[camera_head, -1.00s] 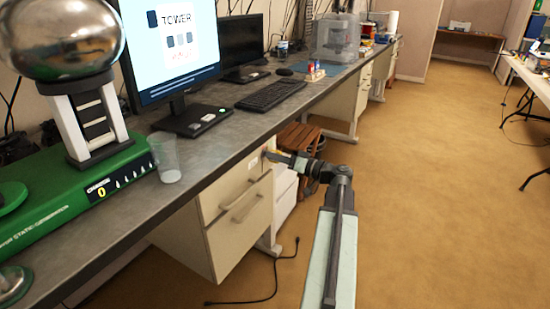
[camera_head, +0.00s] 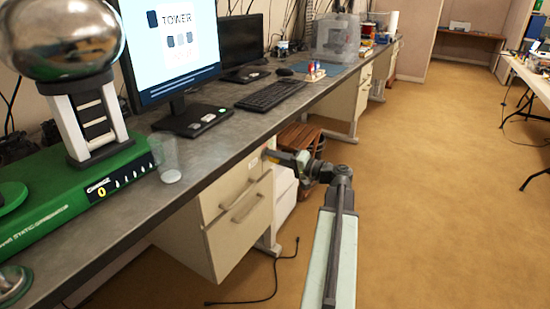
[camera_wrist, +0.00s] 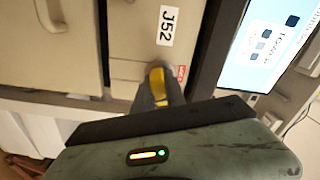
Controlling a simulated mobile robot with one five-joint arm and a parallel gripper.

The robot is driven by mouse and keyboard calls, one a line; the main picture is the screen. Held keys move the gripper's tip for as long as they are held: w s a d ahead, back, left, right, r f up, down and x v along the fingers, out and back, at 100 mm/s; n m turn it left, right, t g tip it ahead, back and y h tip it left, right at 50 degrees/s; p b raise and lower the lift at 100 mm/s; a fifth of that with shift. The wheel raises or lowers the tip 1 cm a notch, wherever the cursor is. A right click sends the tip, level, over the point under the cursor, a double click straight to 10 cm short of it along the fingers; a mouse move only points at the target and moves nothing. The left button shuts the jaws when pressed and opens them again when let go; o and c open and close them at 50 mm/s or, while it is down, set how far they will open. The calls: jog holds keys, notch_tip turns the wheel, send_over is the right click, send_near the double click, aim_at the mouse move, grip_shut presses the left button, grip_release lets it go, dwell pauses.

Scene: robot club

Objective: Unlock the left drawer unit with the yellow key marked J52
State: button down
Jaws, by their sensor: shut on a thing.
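The left drawer unit (camera_head: 238,222) is cream-coloured and hangs under the grey bench, its drawers shut. In the wrist view its front (camera_wrist: 125,45) bears a white label marked J52 (camera_wrist: 167,26). My gripper (camera_head: 272,155) is at the upper right of this front, just under the bench edge. In the wrist view my gripper (camera_wrist: 158,88) is shut on the yellow key (camera_wrist: 157,80), whose yellow part shows between the dark fingers. The key meets or nearly meets the front beside a small red mark (camera_wrist: 181,73). The lock and the key's tip are hidden.
The bench top (camera_head: 225,135) overhangs close above my gripper. A black cable (camera_head: 275,280) lies on the floor below. The carpet to the right is clear.

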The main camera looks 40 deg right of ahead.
jog(key=c, duration=0.8)
grip_release()
jog(key=shift+o, duration=0.2)
jog(key=v, duration=0.9)
jog(key=shift+s+a, duration=0.1)
dwell(0.5)
